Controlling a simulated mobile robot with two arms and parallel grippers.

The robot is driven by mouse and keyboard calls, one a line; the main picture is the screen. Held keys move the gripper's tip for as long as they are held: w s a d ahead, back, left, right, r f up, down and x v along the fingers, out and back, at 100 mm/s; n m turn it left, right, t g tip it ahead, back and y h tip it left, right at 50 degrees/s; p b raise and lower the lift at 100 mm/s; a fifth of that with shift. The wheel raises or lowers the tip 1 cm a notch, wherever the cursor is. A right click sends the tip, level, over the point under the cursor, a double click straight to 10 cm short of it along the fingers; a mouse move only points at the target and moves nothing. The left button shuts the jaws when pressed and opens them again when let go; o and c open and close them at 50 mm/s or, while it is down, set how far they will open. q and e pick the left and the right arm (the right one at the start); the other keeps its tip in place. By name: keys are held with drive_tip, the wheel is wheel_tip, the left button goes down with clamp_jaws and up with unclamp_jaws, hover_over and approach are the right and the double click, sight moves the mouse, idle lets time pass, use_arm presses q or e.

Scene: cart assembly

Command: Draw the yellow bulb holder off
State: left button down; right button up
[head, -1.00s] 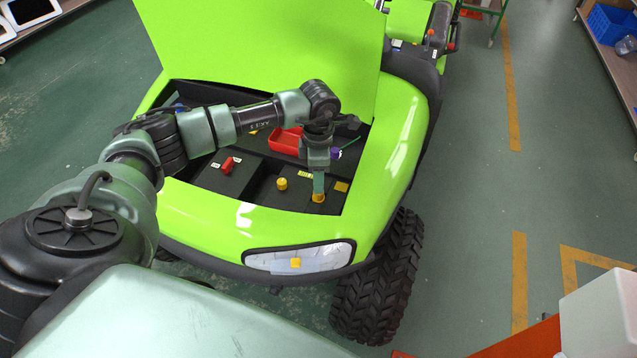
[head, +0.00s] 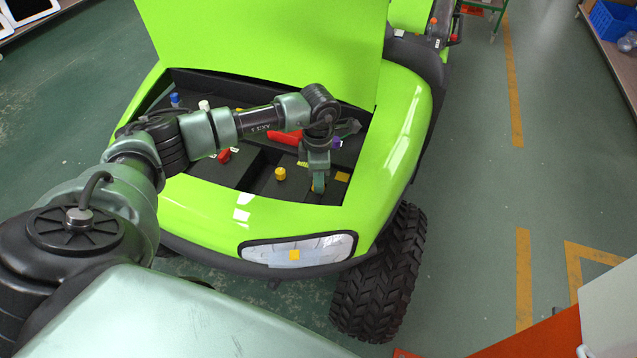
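My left gripper (head: 319,186) points down into the open front compartment of the green cart (head: 405,100), near its front right corner. I cannot tell whether its fingers are open or shut, and no yellow piece shows at their tips now. A round yellow piece (head: 280,173) stands upright in the compartment, to the left of my gripper and apart from it. A flat yellow square (head: 342,177) lies just right of the gripper. Another yellow square (head: 294,255) is on the headlight (head: 325,250). My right gripper is out of view.
The raised green hood (head: 260,40) stands behind my arm. A red tray (head: 284,138), red piece (head: 224,156), white piece (head: 204,105), blue piece (head: 175,99) and purple piece (head: 337,142) are in the compartment. The green rim (head: 375,185) borders it closely.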

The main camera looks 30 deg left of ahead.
use_arm(q)
drive_tip(key=shift+r, duration=0.45)
drive_tip(key=shift+r+p, duration=1.85)
drive_tip(key=shift+r, duration=0.75)
